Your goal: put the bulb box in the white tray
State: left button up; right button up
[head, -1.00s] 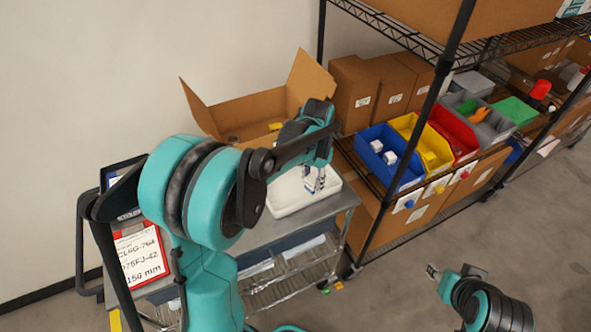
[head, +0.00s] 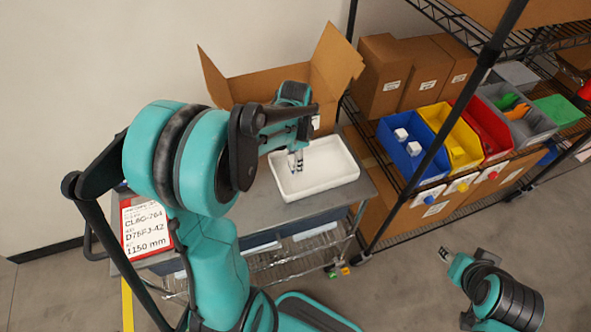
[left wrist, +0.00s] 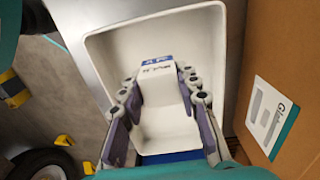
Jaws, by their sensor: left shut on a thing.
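The bulb box (left wrist: 157,82), white with a blue end and dark print, is between the fingers of my left gripper (left wrist: 160,98) in the left wrist view. My left gripper (head: 296,160) is shut on it and points down over the left part of the white tray (head: 335,181). The tray also fills the middle of the left wrist view (left wrist: 208,50), behind the box. I cannot tell whether the box touches the tray floor. In the head view the box is mostly hidden by the fingers. My right gripper (head: 446,255) is at the lower right, away from the tray; its jaw opening is unclear.
The tray stands on a grey cart (head: 365,192). An open cardboard box (head: 337,70) is behind it. To the right a rack holds blue (head: 407,160), yellow, red and grey bins; white boxes lie in the blue one. A red-framed sign (head: 147,230) is at the left.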

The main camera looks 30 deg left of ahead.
pick_arm(q)
jog(key=shift+f+b, duration=0.75)
jog(key=shift+f, duration=1.25)
jog(key=shift+f, duration=0.2)
jog(key=o, duration=1.1)
jog(key=shift+r, duration=0.1)
